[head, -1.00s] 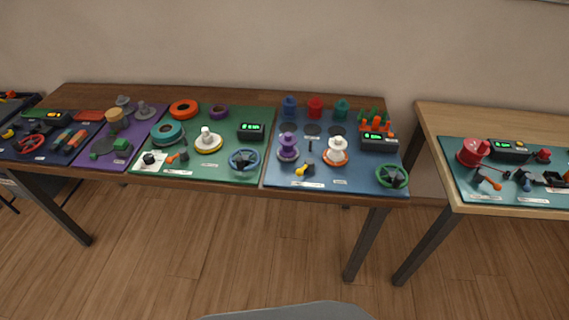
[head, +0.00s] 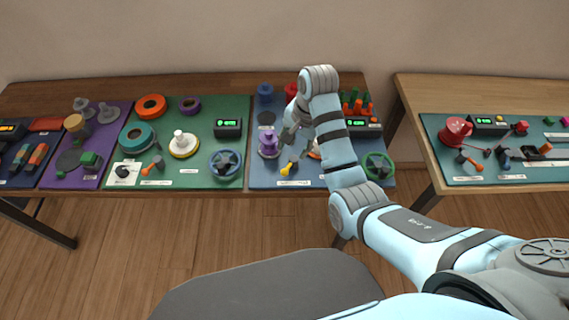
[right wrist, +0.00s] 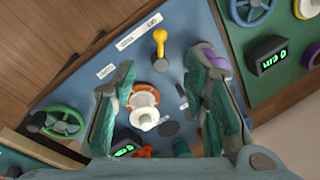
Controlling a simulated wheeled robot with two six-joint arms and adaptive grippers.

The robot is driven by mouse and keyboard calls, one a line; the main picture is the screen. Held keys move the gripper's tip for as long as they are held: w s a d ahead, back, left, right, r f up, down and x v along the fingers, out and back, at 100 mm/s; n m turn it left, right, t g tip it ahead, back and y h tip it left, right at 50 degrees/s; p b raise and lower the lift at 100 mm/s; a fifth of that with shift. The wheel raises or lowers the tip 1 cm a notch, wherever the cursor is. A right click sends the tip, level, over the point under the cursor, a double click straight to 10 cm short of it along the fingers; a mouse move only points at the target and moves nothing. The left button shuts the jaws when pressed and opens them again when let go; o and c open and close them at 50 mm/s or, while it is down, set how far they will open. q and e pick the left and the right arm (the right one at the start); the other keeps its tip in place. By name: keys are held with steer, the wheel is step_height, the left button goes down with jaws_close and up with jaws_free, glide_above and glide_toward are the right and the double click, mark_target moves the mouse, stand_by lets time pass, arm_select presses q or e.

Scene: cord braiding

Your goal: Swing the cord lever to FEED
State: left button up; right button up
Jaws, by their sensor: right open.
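A small lever with a yellow handle (head: 287,169) stands at the front of the blue board (head: 262,178). It also shows in the right wrist view (right wrist: 160,42), beyond and between my fingertips, apart from them. My right gripper (head: 290,134) is open and empty above the blue board, behind the lever in the head view. Its two fingers also show in the right wrist view (right wrist: 165,72). The labels near the lever are too small to read, so I cannot tell which position it is in. My left gripper is not in view.
A purple spool (head: 268,145) stands left of my gripper. A white spool on an orange base (right wrist: 145,108) is partly hidden by my arm in the head view. A green handwheel (head: 378,166) sits at the board's right. Other boards lie left and right.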

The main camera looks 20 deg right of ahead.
mark_target(285, 171)
steer(key=f+b, duration=0.1)
steer(key=f, duration=0.3)
steer(key=w+a+f+b, duration=0.1)
steer(key=f, duration=0.3)
steer(key=a+f+b, duration=0.1)
steer(key=f, duration=0.4)
steer(key=shift+w+b, duration=0.35)
steer(key=shift+w, duration=0.05)
steer(key=shift+w+f, duration=0.15)
steer(key=shift+f, duration=0.35)
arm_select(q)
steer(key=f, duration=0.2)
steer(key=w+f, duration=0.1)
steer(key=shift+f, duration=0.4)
arm_select(e)
steer(key=shift+r, duration=0.1)
steer(key=shift+c, duration=1.1)
jaws_close()
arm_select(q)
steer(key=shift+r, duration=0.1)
